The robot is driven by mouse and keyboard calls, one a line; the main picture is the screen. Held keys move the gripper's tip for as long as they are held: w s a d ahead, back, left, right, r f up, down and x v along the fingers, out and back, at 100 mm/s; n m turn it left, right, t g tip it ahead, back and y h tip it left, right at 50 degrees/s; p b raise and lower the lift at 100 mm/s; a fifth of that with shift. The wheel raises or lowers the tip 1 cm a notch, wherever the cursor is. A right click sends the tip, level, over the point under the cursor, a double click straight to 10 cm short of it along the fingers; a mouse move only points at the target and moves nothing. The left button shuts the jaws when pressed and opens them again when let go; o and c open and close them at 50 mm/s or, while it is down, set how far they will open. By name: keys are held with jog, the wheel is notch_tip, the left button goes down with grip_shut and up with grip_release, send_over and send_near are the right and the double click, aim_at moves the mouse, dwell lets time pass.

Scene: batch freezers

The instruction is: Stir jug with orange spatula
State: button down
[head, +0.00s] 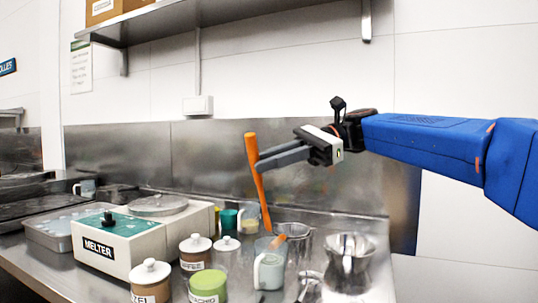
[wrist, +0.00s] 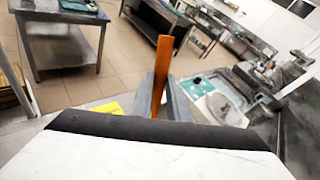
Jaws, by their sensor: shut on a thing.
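My gripper (head: 263,163) is shut on the orange spatula (head: 252,150), partway along its length. The spatula is close to upright, tilted a little, and its lower end hangs near the rims of the containers on the counter. In the wrist view the spatula (wrist: 161,72) rises beside the grey finger (wrist: 180,103). A clear jug (head: 300,243) and a steel jug (head: 350,265) stand to the right below the gripper. A pale green handled jug (head: 269,272) stands in front of the clear one. I cannot tell whether the spatula tip is inside any vessel.
The melter (head: 130,235) is at the left on the steel counter (head: 60,268). Lidded jars (head: 195,252), a green-topped jar (head: 208,287) and a teal cup (head: 229,218) crowd the middle. An orange-tan piece (head: 277,242) shows above the pale jug. A shelf (head: 215,18) hangs above.

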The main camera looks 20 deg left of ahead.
notch_tip(320, 180, down, 9)
jog(key=w, duration=0.1)
jog(key=shift+f, duration=0.2)
dwell(1.0)
jog(key=shift+w+d, duration=0.1)
jog(key=shift+w, duration=0.05)
jog(key=shift+s, duration=0.2)
